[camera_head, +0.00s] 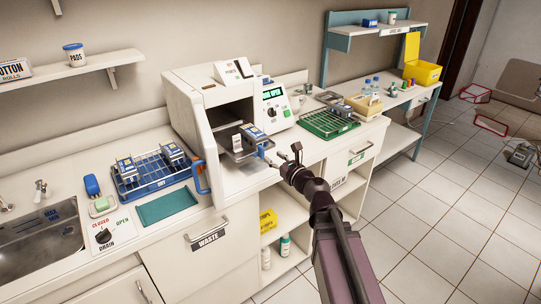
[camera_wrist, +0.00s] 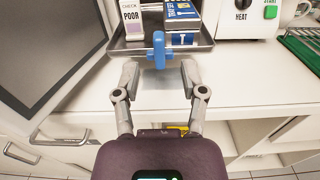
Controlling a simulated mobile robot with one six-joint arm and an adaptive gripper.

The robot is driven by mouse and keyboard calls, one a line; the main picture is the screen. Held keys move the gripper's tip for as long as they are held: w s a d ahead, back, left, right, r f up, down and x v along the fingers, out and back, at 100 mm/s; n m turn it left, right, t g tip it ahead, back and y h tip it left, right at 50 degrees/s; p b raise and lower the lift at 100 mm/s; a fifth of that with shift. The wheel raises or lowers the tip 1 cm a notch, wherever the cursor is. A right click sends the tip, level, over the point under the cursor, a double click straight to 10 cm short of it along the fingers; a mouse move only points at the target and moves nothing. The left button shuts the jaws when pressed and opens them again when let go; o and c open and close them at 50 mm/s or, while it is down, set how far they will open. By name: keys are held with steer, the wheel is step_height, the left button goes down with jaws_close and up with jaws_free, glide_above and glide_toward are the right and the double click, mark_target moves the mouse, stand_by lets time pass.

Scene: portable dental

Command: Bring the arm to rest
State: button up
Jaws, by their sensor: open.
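My gripper (camera_wrist: 160,88) is open. In the wrist view its two fingers stand apart in front of the blue handle (camera_wrist: 158,49) of a metal tray (camera_wrist: 200,43). I see nothing held between them. In the head view my gripper (camera_head: 287,160) is at the counter's front edge, just right of and below the tray (camera_head: 239,153). The tray sits at the mouth of the open white cabinet (camera_head: 178,92) and carries a blue-labelled pack and a small white card. My arm (camera_head: 335,225) reaches up from the lower right.
A blue rack (camera_head: 155,188) with packs stands left of the cabinet, and a green rack (camera_head: 327,125) stands to its right. The cabinet door (camera_wrist: 55,45) stands open at left. Open floor (camera_head: 420,215) lies to the right.

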stand_by(0.4)
steer(key=s+f+n+g+h+p, duration=0.3)
steer(key=s+f+n+g+p, duration=0.55)
steer(key=n, duration=1.15)
steer(key=s+d+n+g+h, duration=0.6)
steer(key=s+d+n, duration=0.3)
steer(key=d, duration=0.3)
steer(key=shift+s+f+h+p, duration=0.4)
steer(key=shift+s+h, duration=0.05)
steer(key=shift+h, duration=0.05)
